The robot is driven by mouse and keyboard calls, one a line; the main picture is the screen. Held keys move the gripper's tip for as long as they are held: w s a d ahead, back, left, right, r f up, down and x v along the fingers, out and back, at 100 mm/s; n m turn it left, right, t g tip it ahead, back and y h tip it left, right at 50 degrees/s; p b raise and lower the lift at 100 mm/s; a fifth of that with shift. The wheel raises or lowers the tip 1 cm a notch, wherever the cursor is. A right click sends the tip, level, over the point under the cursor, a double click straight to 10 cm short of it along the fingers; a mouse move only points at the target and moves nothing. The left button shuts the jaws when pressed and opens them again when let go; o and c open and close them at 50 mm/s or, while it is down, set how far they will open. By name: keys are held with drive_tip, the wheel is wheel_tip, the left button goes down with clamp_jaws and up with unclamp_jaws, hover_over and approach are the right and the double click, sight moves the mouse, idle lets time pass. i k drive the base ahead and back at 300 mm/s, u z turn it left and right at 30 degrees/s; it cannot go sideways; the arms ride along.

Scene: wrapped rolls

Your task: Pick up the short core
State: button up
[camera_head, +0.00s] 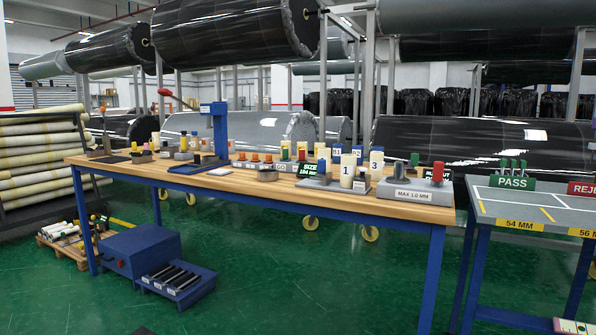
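My gripper is not in view. No single thing is clearly marked as the short core, and I cannot tell which one it is. Cream cylinders stand upright at the right part of the wooden workbench (250,191), among them one numbered 1 (347,171) and one numbered 3 (376,164). Several pale, core-like rolls (66,229) lie on a low pallet on the floor at the left. Dark bars or cores (170,275) lie in a blue tray (196,290) on the floor under the bench.
A grey block labelled MAX 1.0 MM (415,191) sits at the bench's right end. A blue stand (220,130) rises mid-bench. A blue box (139,250) is under the bench. A grey table with a PASS sign (512,183) stands at right. Green floor in front is mostly clear.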

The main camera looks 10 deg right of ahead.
sight(348, 162)
drive_tip(key=u, duration=0.05)
drive_tip(key=i, duration=1.15)
drive_tip(key=z, duration=0.65)
